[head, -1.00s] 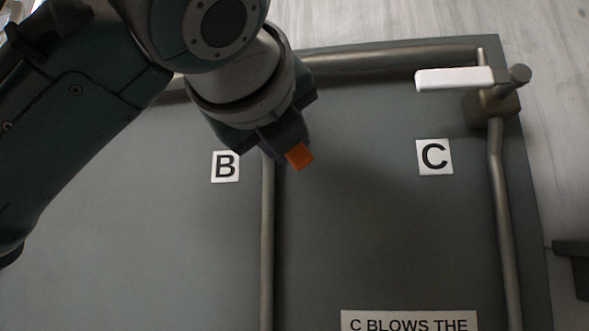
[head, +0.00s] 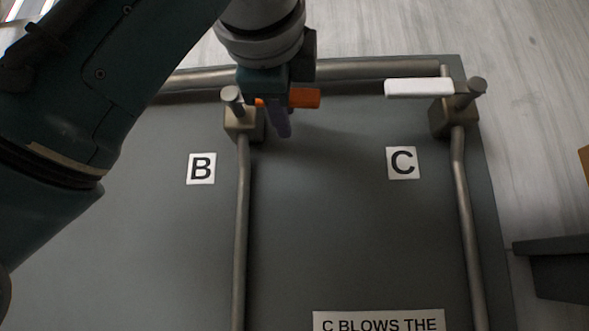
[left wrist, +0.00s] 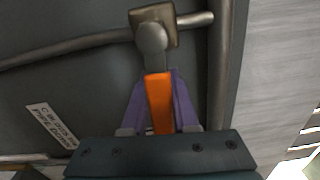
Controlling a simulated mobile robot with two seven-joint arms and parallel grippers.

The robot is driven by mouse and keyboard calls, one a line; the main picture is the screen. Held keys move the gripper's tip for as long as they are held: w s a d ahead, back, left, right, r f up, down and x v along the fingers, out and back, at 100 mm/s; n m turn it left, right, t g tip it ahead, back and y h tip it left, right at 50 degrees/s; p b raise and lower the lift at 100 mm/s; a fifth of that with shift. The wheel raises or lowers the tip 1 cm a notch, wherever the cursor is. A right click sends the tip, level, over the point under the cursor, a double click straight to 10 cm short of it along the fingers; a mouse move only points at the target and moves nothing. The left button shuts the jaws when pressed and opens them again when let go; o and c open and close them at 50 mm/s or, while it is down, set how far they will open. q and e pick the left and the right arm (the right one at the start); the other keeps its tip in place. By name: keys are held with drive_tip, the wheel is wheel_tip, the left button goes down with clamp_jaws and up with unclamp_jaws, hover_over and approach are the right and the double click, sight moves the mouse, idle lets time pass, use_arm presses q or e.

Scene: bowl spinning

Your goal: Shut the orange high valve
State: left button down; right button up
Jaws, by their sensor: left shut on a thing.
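The orange valve handle (head: 305,97) points right from its brown valve body (head: 240,122) above label B (head: 201,168). It lies roughly square across the pipe (head: 241,230) that runs down from the body. My left gripper (head: 280,115) is shut on the handle and hides its middle part. In the left wrist view the handle (left wrist: 160,103) lies between the purple fingers (left wrist: 159,112), and the valve body (left wrist: 158,15) is just beyond their tips. My right gripper is not in view.
A valve with a white handle (head: 419,88) stands to the right, above label C (head: 402,163); its handle points left, towards my left gripper. A pipe (head: 350,70) runs along the board's top edge. A dark object (head: 555,268) is at the right edge. The board's middle is clear.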

use_arm(q)
drive_tip(key=shift+r+n, duration=0.2)
drive_tip(key=shift+n, duration=0.3)
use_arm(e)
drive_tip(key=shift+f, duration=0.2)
use_arm(q)
drive_tip(key=shift+r, duration=0.1)
drive_tip(key=c, duration=0.7)
unclamp_jaws()
